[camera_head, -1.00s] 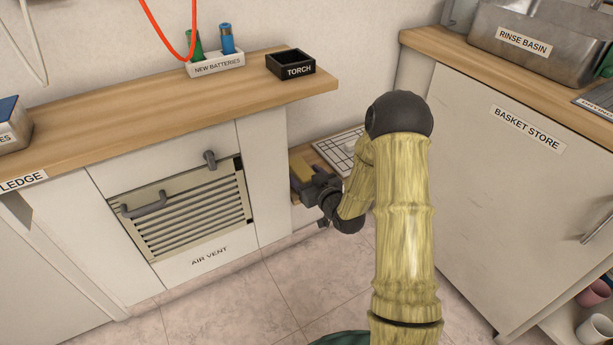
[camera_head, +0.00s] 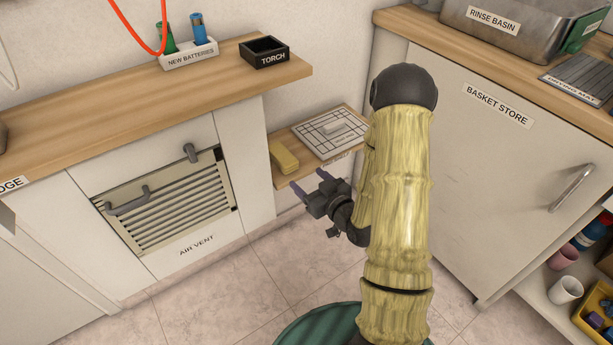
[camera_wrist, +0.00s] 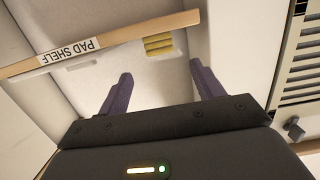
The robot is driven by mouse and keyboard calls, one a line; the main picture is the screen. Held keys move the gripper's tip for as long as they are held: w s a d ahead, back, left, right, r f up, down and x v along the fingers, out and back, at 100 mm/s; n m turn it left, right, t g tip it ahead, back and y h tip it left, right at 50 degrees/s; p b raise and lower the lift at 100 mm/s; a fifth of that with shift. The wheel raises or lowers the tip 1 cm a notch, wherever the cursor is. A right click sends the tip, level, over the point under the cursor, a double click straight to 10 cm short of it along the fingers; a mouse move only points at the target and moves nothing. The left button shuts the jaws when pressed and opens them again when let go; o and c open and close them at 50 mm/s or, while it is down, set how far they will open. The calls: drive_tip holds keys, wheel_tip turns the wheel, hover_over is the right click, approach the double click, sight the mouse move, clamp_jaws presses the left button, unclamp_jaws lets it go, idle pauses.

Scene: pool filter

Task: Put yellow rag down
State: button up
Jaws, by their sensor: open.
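The yellow rag (camera_head: 284,157) is a small folded block. It lies on the left end of the low wooden pad shelf (camera_head: 290,172), left of a white gridded pad. In the wrist view the rag (camera_wrist: 159,45) shows at the shelf's edge, beyond my fingers. My gripper (camera_head: 308,187) is open and empty, apart from the rag, just in front of and below it. In the wrist view both purple fingers of my gripper (camera_wrist: 158,88) are spread with nothing between them.
The gridded pad (camera_head: 315,143) holds a small white block. An air vent (camera_head: 180,205) with handles is on the left cabinet. A torch tray (camera_head: 264,52) and a battery holder (camera_head: 190,54) stand on the upper counter. The basket store cabinet (camera_head: 500,150) stands at right.

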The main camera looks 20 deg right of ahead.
drive_tip(key=shift+w, duration=0.1)
idle(0.4)
drive_tip(key=s+a+r+m+g+h, duration=0.1)
drive_tip(key=s+r+g+h, duration=0.1)
drive_tip(key=s+g, duration=0.4)
drive_tip(key=s+a+r+m+g+h, duration=0.1)
drive_tip(key=s+r+g, duration=0.4)
drive_tip(key=s, duration=0.6)
drive_tip(key=shift+a+m+g+h, duration=0.4)
drive_tip(key=shift+m+g+h, duration=0.4)
drive_tip(key=shift+g+h, duration=0.15)
drive_tip(key=w+p+v, duration=0.3)
drive_tip(key=p+v, duration=1)
drive_tip(key=w+r+p+v, duration=0.1)
drive_tip(key=w+p+v, duration=0.1)
drive_tip(key=p+v, duration=1.1)
drive_tip(key=w+r+p+v, duration=0.1)
drive_tip(key=w+p+v, duration=0.2)
drive_tip(key=p+v, duration=1)
drive_tip(key=shift+w+a+r+p, duration=0.15)
drive_tip(key=shift+r+p, duration=0.2)
drive_tip(key=shift+p, duration=0.45)
